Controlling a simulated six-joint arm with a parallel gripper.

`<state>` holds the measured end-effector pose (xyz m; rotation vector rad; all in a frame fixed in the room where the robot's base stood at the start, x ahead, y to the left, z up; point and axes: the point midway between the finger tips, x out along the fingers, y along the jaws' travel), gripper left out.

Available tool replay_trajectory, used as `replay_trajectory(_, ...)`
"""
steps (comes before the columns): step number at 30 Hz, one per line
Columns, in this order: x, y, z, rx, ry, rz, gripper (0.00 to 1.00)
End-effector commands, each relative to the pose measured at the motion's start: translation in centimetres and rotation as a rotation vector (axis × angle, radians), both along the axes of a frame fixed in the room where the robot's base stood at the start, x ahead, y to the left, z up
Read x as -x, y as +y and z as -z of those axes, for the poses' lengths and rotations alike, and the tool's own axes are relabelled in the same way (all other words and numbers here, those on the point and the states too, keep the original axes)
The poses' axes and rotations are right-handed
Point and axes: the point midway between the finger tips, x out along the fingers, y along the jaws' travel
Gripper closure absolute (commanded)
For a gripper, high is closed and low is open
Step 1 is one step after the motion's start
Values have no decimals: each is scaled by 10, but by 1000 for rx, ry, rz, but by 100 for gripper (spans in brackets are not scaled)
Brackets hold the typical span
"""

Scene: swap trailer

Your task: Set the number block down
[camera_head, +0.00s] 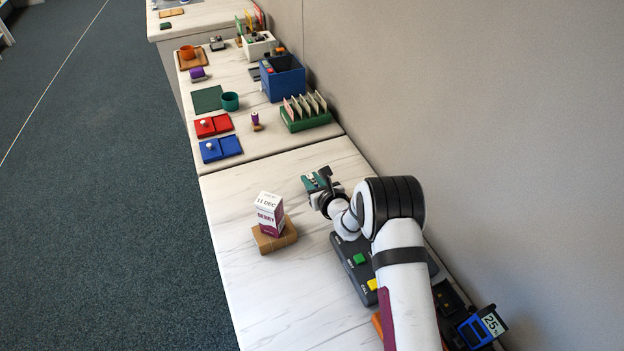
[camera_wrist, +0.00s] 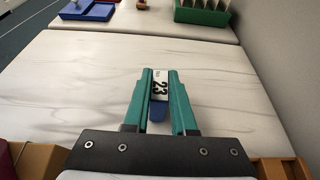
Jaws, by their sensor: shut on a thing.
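The number block (camera_wrist: 159,88) has a white face printed with 23 and a blue part below it. It sits between the teal fingers of my gripper (camera_wrist: 158,100) in the wrist view, and my gripper is shut on it. In the head view my gripper (camera_head: 318,182) is over the right part of the near white tabletop (camera_head: 232,205), close to the wall. The block is hard to make out there. The wrist view does not show clearly whether the block touches the tabletop.
A carton (camera_head: 269,212) stands on a wooden block (camera_head: 275,238) left of my gripper. A grey button box (camera_head: 350,262) lies below it. A blue device marked 25 (camera_head: 480,330) is at lower right. Blue (camera_head: 221,149) and red trays (camera_head: 213,125) and a green card rack (camera_head: 306,118) lie beyond.

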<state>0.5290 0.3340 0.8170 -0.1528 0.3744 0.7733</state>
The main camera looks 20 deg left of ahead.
Motion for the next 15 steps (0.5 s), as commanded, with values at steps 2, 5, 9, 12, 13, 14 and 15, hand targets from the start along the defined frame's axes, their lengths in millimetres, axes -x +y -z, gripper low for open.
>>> replay_trajectory(2, -1, 0, 0, -1, -2, 0, 100)
replay_trajectory(5, -1, 0, 0, -1, -2, 0, 100)
replay_trajectory(9, 0, 0, 3, 0, -1, 0, 100)
replay_trajectory(12, -1, 0, 3, 0, -1, 0, 62)
replay_trajectory(13, -1, 0, 3, 0, -1, 0, 56)
replay_trajectory(14, 0, 0, 3, 0, -1, 0, 51)
replay_trajectory(15, 0, 0, 3, 0, -1, 0, 46)
